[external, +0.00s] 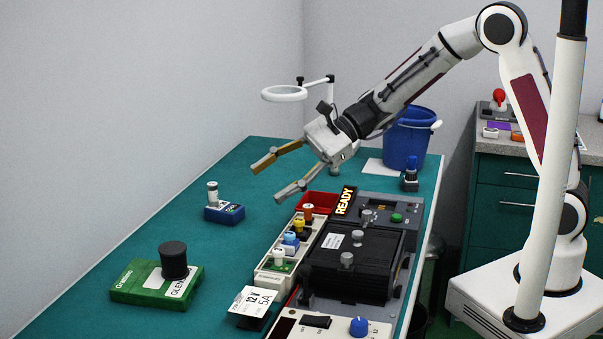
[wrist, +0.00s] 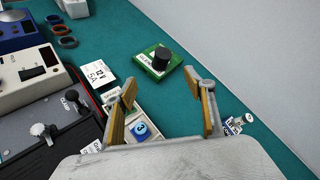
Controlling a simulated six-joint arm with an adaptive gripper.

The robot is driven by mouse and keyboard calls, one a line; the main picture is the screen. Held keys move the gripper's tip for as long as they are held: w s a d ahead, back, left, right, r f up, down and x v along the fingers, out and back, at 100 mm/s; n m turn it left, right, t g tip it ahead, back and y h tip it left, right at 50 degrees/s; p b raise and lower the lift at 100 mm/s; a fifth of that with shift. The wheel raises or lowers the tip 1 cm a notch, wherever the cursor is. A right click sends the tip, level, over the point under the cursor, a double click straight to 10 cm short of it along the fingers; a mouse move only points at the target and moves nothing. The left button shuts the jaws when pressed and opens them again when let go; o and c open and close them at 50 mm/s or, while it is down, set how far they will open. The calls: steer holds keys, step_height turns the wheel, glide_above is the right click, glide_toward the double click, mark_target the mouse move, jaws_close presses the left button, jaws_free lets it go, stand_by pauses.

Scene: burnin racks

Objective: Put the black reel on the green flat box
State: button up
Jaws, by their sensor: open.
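The black reel (external: 173,260) stands upright on top of the green flat box (external: 128,285), towards its right side, in the external view. In the wrist view the black reel (wrist: 161,57) also sits on the green flat box (wrist: 144,55), beyond my fingertips. My gripper (external: 289,176) is open and empty, raised above the bench, well apart from the reel and box. Its two spread fingers also show in the wrist view (wrist: 162,92), with nothing between them.
A blue box (external: 224,214) with a small white reel on it stands behind the green box. A white tray (external: 268,278) of small coloured reels lies beside the black rack unit (external: 352,262). A ring magnifier (external: 284,93) and blue bucket (external: 407,140) stand at the back. Bench around the green box is mostly clear.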

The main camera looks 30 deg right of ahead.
steer(key=s+d+r+n+t+h, duration=0.1)
steer(key=s+d+n+h, duration=0.3)
steer(key=d, duration=1.2)
steer(key=s+d+r+n+t+h, duration=0.1)
steer(key=s+d+n+h, duration=0.3)
steer(key=d, duration=1.2)
steer(key=s+d+r+n+t+h, duration=0.1)
steer(key=s+d+n+h, duration=0.3)
steer(key=d, duration=1.2)
steer(key=s+n+t, duration=0.1)
steer(key=s, duration=0.2)
steer(key=shift+s+d+r+t+h, duration=0.2)
steer(key=shift+s+d+t+h, duration=0.1)
steer(key=shift+t, duration=0.1)
steer(key=shift+a, duration=0.1)
